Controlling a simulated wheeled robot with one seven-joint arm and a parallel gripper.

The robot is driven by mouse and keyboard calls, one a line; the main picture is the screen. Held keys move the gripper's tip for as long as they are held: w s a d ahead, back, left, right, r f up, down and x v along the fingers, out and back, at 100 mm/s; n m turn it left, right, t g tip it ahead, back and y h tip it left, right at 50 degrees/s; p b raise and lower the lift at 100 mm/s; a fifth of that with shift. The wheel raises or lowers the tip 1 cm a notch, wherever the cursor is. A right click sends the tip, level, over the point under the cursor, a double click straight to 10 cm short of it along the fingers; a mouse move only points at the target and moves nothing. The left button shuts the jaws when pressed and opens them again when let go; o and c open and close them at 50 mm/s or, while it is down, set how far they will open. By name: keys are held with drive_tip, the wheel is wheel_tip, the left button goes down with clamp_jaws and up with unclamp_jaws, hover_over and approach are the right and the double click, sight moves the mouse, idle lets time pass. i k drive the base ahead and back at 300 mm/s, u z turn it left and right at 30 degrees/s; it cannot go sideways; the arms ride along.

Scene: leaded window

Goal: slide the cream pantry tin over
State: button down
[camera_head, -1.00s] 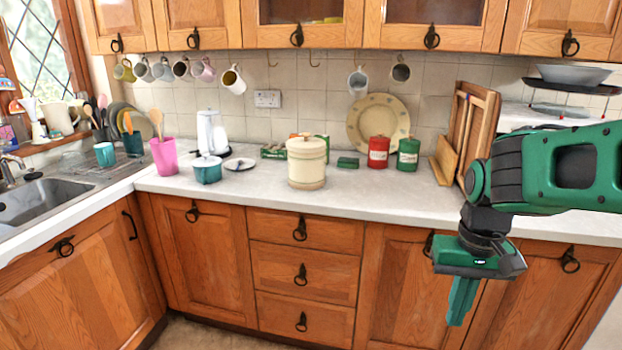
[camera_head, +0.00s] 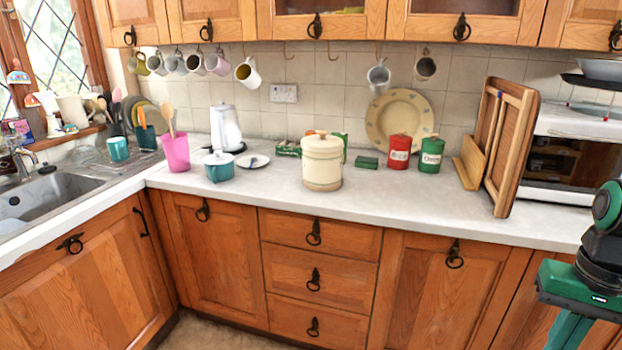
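The cream pantry tin (camera_head: 322,165) stands upright on the light grey worktop (camera_head: 400,200), near its front edge above the drawers. It has a cream lid with a wooden knob. My gripper (camera_head: 568,332) is at the lower right, pointing down in front of the cabinets. It is well to the right of the tin and below the worktop, touching nothing that I can see. The fingers are cut off by the bottom edge, so their opening does not show.
Left of the tin are a teal pot (camera_head: 219,166), its lid and a pink utensil cup (camera_head: 175,153). To its right are a small green box (camera_head: 367,162), a red canister (camera_head: 399,152) and a green canister (camera_head: 431,155). Wooden boards (camera_head: 508,150) lean farther right. Worktop right of the tin's front is clear.

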sight(321, 171)
drive_tip(key=z, duration=0.05)
drive_tip(key=i, duration=1.05)
drive_tip(key=u, duration=0.05)
